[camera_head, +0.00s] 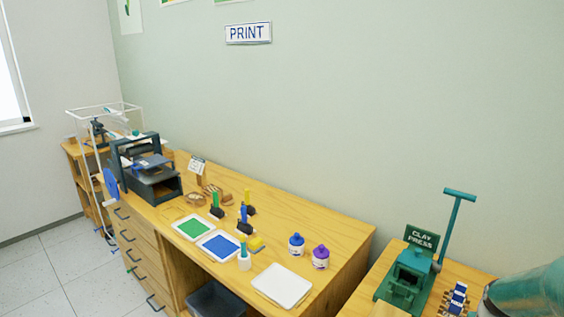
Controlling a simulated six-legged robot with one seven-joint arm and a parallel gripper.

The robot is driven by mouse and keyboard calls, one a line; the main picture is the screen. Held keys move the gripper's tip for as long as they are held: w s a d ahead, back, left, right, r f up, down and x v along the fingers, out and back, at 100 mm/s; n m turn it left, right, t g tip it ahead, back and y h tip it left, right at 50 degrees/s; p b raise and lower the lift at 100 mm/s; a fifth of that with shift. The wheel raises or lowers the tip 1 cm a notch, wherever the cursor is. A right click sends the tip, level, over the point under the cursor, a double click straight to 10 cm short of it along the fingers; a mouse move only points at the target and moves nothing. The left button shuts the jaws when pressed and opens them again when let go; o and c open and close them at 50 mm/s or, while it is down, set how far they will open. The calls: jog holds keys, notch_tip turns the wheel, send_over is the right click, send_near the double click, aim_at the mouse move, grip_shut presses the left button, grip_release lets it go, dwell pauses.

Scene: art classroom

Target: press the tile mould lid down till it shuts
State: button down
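No tile mould lid can be made out for certain. A green clay press (405,284) with a "CLAY PRESS" sign (421,238) stands on the right-hand wooden table, at the lower right. Its long lever (452,222) stands up, tilted a little to the right, with a crossbar handle on top. A small block-like part sits low at its front; whether this is a mould, and how any lid on it stands, is too small to tell. My gripper is not in view.
A large rounded teal-grey shape (530,293) fills the lower right corner. A small rack (455,299) stands right of the press. The long wooden bench (335,240) holds trays, rollers, bottles and a dark printing press (150,170). Open floor (75,275) lies at lower left.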

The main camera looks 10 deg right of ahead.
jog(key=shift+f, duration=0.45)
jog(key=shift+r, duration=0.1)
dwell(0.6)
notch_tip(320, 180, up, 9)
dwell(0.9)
